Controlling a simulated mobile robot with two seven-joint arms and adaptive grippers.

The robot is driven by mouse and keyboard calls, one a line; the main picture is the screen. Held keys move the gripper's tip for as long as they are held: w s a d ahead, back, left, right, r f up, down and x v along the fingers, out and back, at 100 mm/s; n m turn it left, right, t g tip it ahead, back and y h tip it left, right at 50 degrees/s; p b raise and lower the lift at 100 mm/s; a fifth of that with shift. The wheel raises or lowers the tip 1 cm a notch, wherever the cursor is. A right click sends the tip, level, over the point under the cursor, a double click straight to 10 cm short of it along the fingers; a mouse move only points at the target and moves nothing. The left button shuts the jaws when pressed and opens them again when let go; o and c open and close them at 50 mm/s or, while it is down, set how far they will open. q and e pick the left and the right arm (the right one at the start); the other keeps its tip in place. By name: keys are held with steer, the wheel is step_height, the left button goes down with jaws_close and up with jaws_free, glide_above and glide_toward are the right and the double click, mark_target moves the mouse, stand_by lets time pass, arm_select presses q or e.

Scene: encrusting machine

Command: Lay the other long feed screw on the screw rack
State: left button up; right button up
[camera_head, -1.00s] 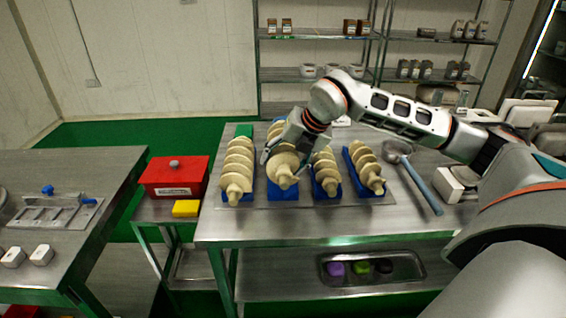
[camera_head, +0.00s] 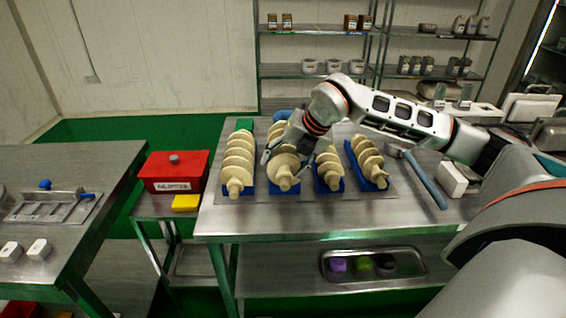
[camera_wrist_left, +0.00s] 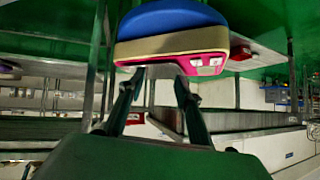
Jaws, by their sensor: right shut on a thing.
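Several cream spiral feed screws lie side by side on the blue cradles of the screw rack (camera_head: 285,190) on the steel table. The far-left screw (camera_head: 238,163) and the far-right screw (camera_head: 369,163) look long. Another screw (camera_head: 329,168) lies between the far-right one and my right gripper. My right gripper (camera_head: 284,158) comes from above and is shut on the second screw from the left (camera_head: 285,173), at or just above its cradle; contact is unclear. My left gripper (camera_wrist_left: 160,76) shows only in the left wrist view, its fingers apart with nothing between them.
A red box (camera_head: 173,172) and a yellow block (camera_head: 186,203) stand on a low stand to the left. A blue-handled tool (camera_head: 425,181) lies right of the rack. A tray (camera_head: 375,266) is on the lower shelf. The table front is clear.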

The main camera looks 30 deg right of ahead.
mark_target(284, 150)
arm_select(q)
steer(key=shift+r, duration=0.1)
arm_select(e)
steer(key=shift+s+f, duration=0.1)
steer(key=shift+f, duration=0.05)
steer(key=shift+f, duration=0.1)
